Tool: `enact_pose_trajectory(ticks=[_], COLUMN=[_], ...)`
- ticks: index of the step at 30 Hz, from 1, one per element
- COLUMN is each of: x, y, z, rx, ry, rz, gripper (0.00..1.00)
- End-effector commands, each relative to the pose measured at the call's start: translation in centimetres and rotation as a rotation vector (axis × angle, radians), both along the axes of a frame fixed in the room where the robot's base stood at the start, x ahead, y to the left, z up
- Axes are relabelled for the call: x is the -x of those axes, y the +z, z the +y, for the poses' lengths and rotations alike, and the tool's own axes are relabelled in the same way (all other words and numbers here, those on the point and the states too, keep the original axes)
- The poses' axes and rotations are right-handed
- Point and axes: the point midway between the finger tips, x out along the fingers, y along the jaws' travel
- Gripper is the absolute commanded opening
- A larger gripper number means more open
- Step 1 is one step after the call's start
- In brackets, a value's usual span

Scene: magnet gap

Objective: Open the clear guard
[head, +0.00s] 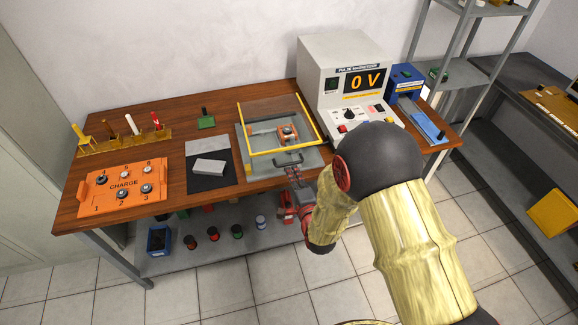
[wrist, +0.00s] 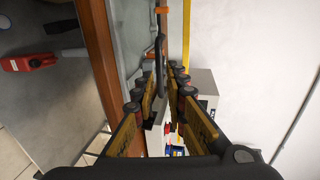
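The clear guard (head: 270,108) has a yellow frame and lies lowered over a grey fixture on the wooden bench in the head view. Its dark handle (head: 287,161) sticks out at the front edge. A small orange and metal part (head: 288,133) shows inside. My gripper (head: 293,175) is just in front of the handle, at the bench's front edge. In the wrist view, the dark handle (wrist: 159,65) stands between the fingertips of my gripper (wrist: 165,78). The fingers look apart, with a gap on the right side of the handle. Contact with the handle cannot be told.
A grey pulse magnetizer (head: 345,75) reading 0 V stands at the back right of the guard. A dark mat with a grey block (head: 209,167) and an orange charge panel (head: 125,188) lie to the left. Several small containers sit on the lower shelf (head: 200,250).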

Motion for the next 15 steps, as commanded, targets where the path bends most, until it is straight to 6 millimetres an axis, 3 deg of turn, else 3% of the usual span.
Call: enact_pose_trajectory(ticks=[9,15], x=[-4.5,-5.9], y=[-1.1,-1.4], z=[1.3,1.7], rx=[0.003,0.003], ry=[0.001,0.001], rz=[-0.001,0.000], gripper=[0.14,0.14])
